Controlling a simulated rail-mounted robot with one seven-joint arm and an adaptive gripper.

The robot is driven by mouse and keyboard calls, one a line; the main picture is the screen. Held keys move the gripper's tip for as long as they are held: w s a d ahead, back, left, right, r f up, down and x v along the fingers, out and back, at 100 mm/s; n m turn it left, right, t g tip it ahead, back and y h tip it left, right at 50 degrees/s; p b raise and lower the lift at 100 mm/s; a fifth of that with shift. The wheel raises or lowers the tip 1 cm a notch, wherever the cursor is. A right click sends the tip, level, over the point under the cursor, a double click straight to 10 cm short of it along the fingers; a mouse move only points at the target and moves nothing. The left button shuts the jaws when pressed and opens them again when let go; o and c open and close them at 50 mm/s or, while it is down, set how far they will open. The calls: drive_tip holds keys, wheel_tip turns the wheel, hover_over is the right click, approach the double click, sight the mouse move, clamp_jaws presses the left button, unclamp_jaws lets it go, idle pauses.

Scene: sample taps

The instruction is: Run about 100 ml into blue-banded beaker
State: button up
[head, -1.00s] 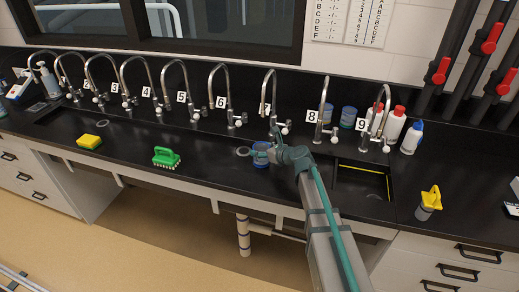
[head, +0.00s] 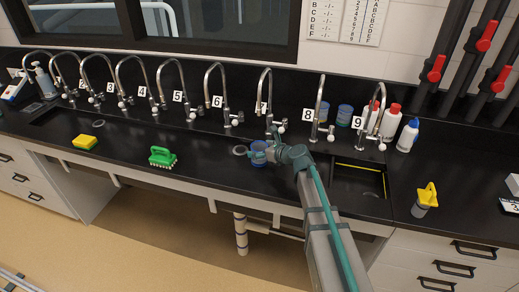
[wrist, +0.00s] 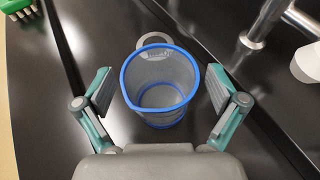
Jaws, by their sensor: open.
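The blue-banded beaker (head: 258,158) stands upright in the black sink trough, in front of the tap marked 7 (head: 264,95). In the wrist view the beaker (wrist: 160,112) is clear grey with a blue rim and a blue band at its base, and looks empty. My gripper (wrist: 159,90) is open, with one finger on each side of the beaker and a visible gap to both. In the head view my gripper (head: 266,153) partly hides the beaker. A metal tap spout (wrist: 262,22) and a white knob (wrist: 306,62) show at the upper right of the wrist view.
A round drain ring (wrist: 150,40) lies just beyond the beaker. A green brush (head: 162,157) and yellow sponge (head: 84,142) lie to the left. Several numbered taps line the back. Blue containers (head: 344,115) and bottles (head: 391,120) stand behind taps 8 and 9.

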drive_tip(key=v, duration=1.1)
drive_tip(key=shift+s+d+r, duration=0.25)
